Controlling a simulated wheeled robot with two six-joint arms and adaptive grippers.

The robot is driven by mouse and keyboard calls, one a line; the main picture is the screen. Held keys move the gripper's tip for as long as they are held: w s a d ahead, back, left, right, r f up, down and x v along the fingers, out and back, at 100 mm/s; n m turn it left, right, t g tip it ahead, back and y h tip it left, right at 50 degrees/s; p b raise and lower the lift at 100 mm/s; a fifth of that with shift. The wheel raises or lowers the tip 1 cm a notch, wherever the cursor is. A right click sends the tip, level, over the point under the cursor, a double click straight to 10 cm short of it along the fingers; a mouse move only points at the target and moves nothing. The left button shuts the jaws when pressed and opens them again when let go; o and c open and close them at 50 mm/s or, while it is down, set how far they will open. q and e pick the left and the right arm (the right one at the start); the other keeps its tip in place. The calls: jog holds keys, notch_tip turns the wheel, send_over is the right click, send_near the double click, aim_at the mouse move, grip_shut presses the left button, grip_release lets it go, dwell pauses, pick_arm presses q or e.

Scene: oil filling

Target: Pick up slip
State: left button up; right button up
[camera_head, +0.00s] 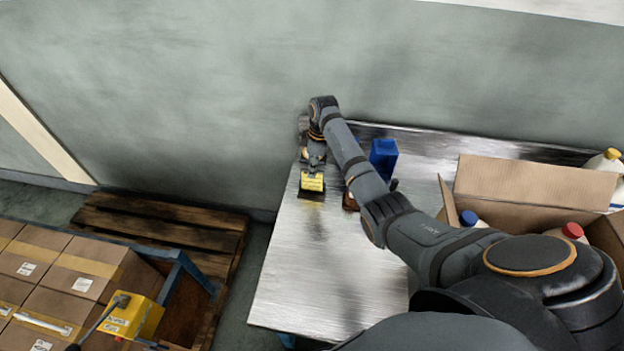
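A small yellow slip (312,182) with dark print shows at the left part of the metal table (305,265), with a dark edge below it. My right arm reaches across the table from the lower right. My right gripper (314,166) points down right at the slip's upper edge. Its fingers are small and partly hidden, so I cannot tell whether they are open, or whether they touch the slip. My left gripper is not in view.
A blue container (383,158) stands on the table right of my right forearm. An open cardboard box (535,182) with several capped bottles is at the right. Stacked cartons (75,266), a yellow box (132,316) and a wooden pallet (160,222) are at the left. The table's front left is clear.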

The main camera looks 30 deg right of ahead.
jog(key=shift+w+f, duration=0.2)
jog(key=shift+f, duration=0.8)
grip_shut()
jog(key=shift+r, duration=0.1)
